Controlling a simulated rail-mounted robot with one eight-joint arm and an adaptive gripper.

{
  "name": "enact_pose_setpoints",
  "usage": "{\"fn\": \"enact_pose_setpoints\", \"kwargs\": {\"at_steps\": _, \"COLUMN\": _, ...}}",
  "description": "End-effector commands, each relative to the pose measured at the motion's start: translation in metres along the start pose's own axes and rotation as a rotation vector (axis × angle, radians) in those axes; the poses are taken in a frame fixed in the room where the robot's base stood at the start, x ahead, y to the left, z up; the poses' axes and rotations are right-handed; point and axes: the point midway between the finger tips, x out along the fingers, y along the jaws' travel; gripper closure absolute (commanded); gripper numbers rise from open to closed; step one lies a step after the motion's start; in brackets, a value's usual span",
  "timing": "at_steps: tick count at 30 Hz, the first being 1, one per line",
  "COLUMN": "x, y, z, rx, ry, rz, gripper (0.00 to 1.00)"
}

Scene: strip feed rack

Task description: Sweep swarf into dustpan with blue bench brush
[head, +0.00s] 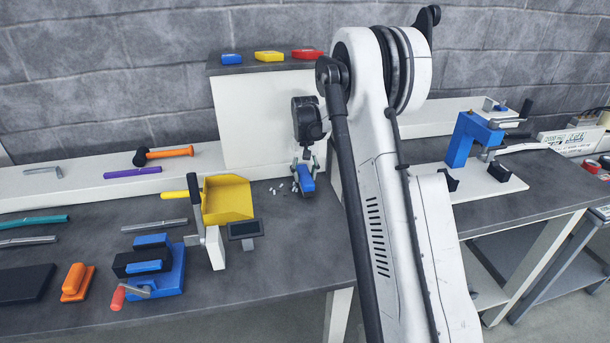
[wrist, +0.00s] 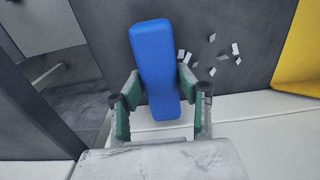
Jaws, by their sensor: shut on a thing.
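The blue bench brush (head: 307,180) is held near the right end of the dark bench top, by the foot of the white riser. My gripper (head: 305,165) is shut on it from above; in the wrist view the fingers (wrist: 160,112) clasp the brush's blue back (wrist: 156,60) from both sides. Whether its bristles touch the bench is hidden. Small pale swarf chips (head: 282,188) lie scattered on the bench just left of the brush. They show at the brush's right in the wrist view (wrist: 212,55). The yellow dustpan (head: 228,200) lies left of the chips, its edge also in the wrist view (wrist: 302,60).
A lever tool with a white upright (head: 215,248) and a small dark display (head: 244,229) stand in front of the dustpan. The white riser (head: 265,120) backs the bench. A gap separates the right bench.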

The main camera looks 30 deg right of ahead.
Motion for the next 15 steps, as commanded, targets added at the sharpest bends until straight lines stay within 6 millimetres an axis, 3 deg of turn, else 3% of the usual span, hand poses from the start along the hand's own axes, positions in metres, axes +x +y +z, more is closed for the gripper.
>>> {"fn": "enact_pose_setpoints", "kwargs": {"at_steps": 15, "x": 0.0071, "y": -0.0004, "z": 0.0000, "rx": 0.000, "ry": 0.000, "rz": 0.000, "gripper": 0.90}}
